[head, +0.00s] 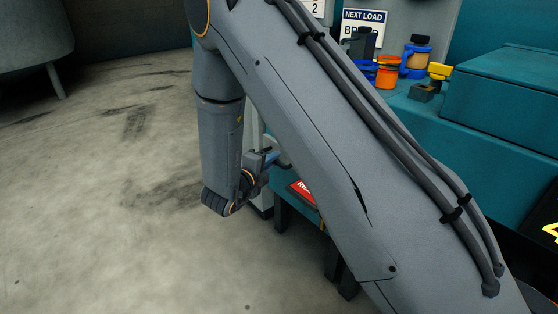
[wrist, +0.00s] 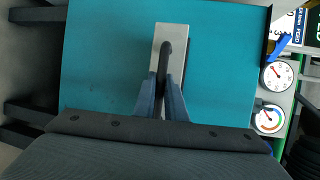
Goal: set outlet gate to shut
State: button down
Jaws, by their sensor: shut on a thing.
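In the wrist view, a dark handle (wrist: 167,48) with a rounded end stands in front of a pale grey plate (wrist: 172,29) on a teal surface (wrist: 105,65). My gripper (wrist: 162,80) is shut on this handle, one finger on each side. The handle's lower part is hidden between the fingers. In the head view my gripper (head: 270,158) is low beside the bench, and my arm hides most of what it holds. No label naming the outlet gate is readable, so I cannot tell the gate's position.
In the wrist view, two round gauges (wrist: 277,75) (wrist: 268,118) sit on the right beside a blue lever (wrist: 279,47). In the head view, a teal box (head: 505,95), an orange container (head: 387,72) and a NEXT LOAD sign (head: 364,20) are at the right. Open floor (head: 90,200) lies left.

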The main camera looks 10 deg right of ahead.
jog(key=c, duration=2.1)
grip_release()
jog(key=p+v, duration=0.1)
jog(key=v, duration=0.7)
